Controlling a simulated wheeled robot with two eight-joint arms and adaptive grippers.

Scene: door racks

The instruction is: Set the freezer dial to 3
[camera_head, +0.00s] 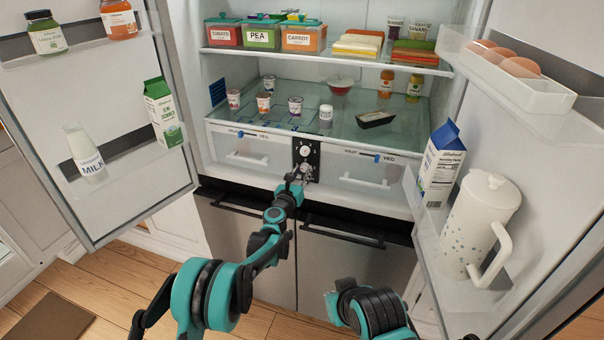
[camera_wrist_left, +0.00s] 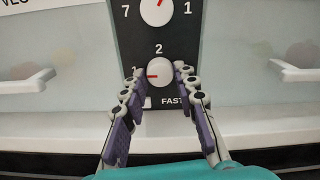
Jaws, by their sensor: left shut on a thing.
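A black control panel (camera_head: 314,155) sits between the two drawers at the bottom of the open fridge. In the left wrist view its lower white dial (camera_wrist_left: 159,71) has a red mark pointing left, toward the 1. A 2 is above this dial and "FAST" is below it. The position to its right is covered by a finger. The upper dial (camera_wrist_left: 157,10), partly cut off, has 7 and 1 beside it. My left gripper (camera_head: 295,180) is at the panel; its fingers (camera_wrist_left: 158,76) are shut on the lower dial, one on each side.
Drawers with white handles (camera_head: 247,158) (camera_head: 364,184) flank the panel. Open doors stand at both sides, with a milk bottle (camera_head: 86,157) on the left and a white pitcher (camera_head: 478,225) on the right. A glass shelf (camera_head: 350,130) with small jars is above.

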